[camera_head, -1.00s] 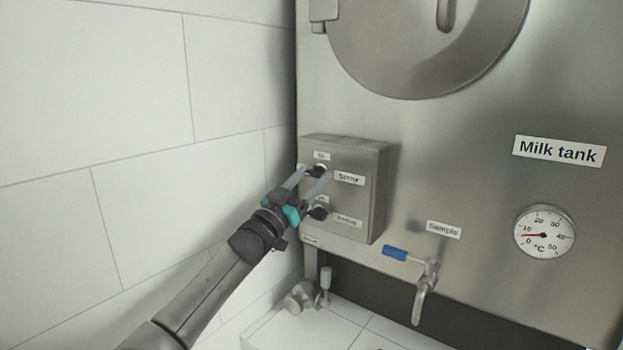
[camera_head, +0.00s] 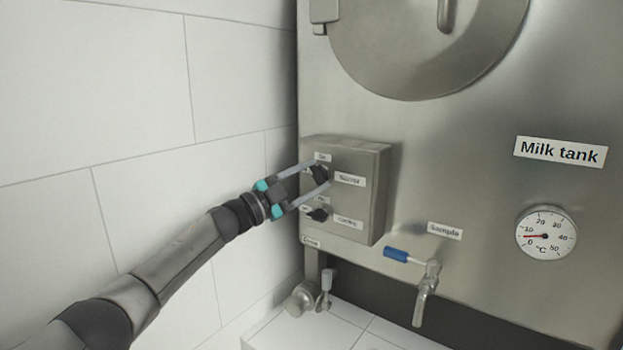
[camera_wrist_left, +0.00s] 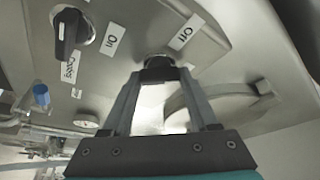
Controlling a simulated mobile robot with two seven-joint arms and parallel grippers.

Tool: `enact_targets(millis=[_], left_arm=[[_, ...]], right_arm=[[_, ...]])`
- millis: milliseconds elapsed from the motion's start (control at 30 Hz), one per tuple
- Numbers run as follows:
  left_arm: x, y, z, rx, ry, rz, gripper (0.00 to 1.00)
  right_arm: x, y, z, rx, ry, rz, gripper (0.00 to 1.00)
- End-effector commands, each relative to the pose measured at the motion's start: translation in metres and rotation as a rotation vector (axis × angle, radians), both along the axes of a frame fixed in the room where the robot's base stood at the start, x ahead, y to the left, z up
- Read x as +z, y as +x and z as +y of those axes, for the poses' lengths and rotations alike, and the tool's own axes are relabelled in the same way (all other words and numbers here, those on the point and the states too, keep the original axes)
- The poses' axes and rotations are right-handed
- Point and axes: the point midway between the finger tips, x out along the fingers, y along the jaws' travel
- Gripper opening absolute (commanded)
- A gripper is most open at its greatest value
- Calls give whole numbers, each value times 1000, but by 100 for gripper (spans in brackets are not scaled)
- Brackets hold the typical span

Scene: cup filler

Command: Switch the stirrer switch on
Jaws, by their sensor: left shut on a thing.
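The stirrer switch (camera_head: 320,174) is a black knob on the upper part of the grey control box (camera_head: 366,198), with the "Stirrer" label (camera_head: 350,180) to its right and an "On" label (camera_head: 322,157) above. My left gripper (camera_head: 322,174) has its two fingers on either side of this knob and is shut on it. My right gripper is not in view.
A second black knob, the cooling switch (camera_head: 318,214), sits just below and also shows in the left wrist view (camera_wrist_left: 70,32). A sample tap (camera_head: 427,285) with a blue handle (camera_head: 395,253) is lower right. The tiled wall (camera_head: 140,150) stands close on the left.

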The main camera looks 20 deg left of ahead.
Motion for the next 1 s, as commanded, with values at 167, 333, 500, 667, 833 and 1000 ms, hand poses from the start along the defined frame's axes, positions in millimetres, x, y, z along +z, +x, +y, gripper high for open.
enact_targets(millis=[167, 333, 500, 667, 833, 1000], left_arm=[[1, 0, 1, 2, 163, -58, 4], [2, 0, 1, 1, 309, -111, 4], [2, 0, 2, 2, 439, -157, 4], [3, 0, 1, 1, 533, -192, 4], [2, 0, 1, 1, 602, -217, 4], [1, 0, 1, 1, 641, -231, 4]], right_arm=[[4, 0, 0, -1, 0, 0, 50], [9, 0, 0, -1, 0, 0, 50], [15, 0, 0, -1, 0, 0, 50], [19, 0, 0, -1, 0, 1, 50], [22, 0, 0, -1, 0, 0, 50], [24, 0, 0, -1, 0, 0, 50]])
